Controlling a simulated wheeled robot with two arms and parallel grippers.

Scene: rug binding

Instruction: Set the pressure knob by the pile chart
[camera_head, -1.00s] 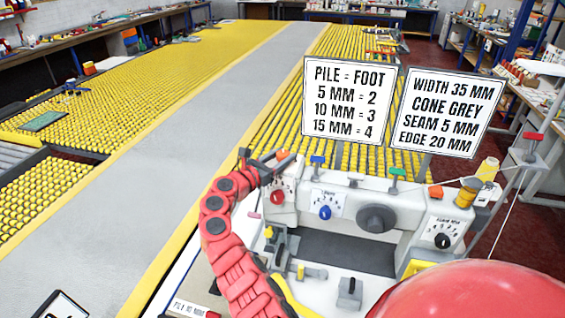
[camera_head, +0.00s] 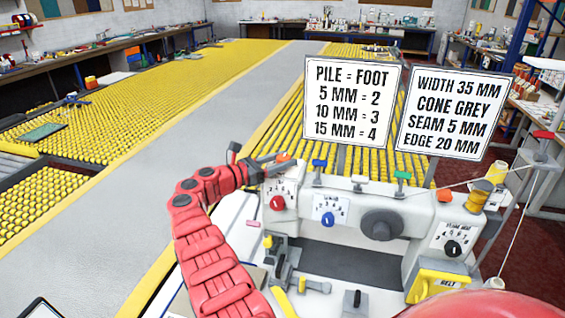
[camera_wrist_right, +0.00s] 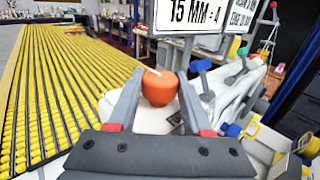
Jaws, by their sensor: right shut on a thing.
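The pile chart (camera_head: 350,102) stands behind the sewing machine (camera_head: 345,190) and reads pile = foot: 5 mm = 2, 10 mm = 3, 15 mm = 4. My right gripper (camera_head: 277,160) is at the machine's top left corner, shut on an orange knob (camera_wrist_right: 159,88). The knob has a white pointer line and sits between both fingertips. Its scale is not readable. On the front are a red knob (camera_head: 277,203) with a small dial, a blue knob (camera_head: 328,219) with a numbered dial and a black knob (camera_head: 453,248). My left gripper is not in view.
A second sign (camera_head: 449,112) gives width, cone, seam and edge. Blue (camera_head: 319,164) and green (camera_head: 402,176) topped posts stand right of the orange knob. A grey handwheel (camera_head: 381,224) juts from the front. A yellow roller bed (camera_head: 150,105) lies left.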

